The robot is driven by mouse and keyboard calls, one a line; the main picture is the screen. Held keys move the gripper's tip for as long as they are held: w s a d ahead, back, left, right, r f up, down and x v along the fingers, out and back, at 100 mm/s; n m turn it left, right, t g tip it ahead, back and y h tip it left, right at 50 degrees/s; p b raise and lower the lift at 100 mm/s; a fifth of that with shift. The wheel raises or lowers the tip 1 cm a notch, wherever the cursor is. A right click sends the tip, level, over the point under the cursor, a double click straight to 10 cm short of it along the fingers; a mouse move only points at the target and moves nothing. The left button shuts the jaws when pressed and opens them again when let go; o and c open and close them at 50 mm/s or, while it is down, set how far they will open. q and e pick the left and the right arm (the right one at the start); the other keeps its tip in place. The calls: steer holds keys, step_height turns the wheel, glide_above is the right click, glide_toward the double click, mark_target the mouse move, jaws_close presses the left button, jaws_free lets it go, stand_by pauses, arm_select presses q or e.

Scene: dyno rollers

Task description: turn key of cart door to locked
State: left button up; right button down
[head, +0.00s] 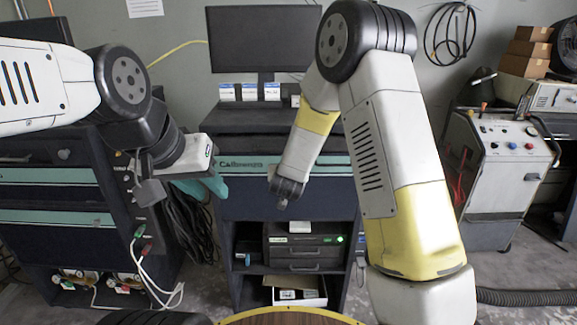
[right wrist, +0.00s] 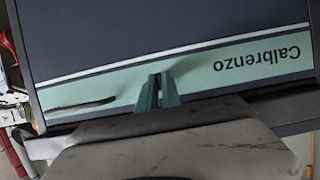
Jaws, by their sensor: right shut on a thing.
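The dark cart (head: 330,185) with a teal "Calbrenzo" stripe stands in the middle of the head view. In the right wrist view its front (right wrist: 130,35) and stripe (right wrist: 215,72) appear upside down. My right gripper (right wrist: 158,92) is at the stripe with its teal fingers close together. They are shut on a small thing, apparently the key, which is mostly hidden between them. The key's angle cannot be told. In the head view my right wrist is in front of the cart. My left gripper (head: 205,185) is left of the cart front; its finger gap is unclear.
A monitor (head: 262,40) and small boxes stand on the cart. Its lower shelves hold a grey drawer unit (head: 303,250) and an open white box (head: 298,292). A second dark cabinet (head: 60,190) with hanging cables is at left. A grey machine (head: 500,165) stands at right.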

stand_by(0.4)
steer(key=c, duration=1.5)
jaws_free()
steer(key=shift+c, duration=0.2)
steer(key=shift+s, duration=0.1)
steer(key=v, duration=0.7)
steer(key=shift+s, duration=0.25)
steer(key=shift+r, duration=0.25)
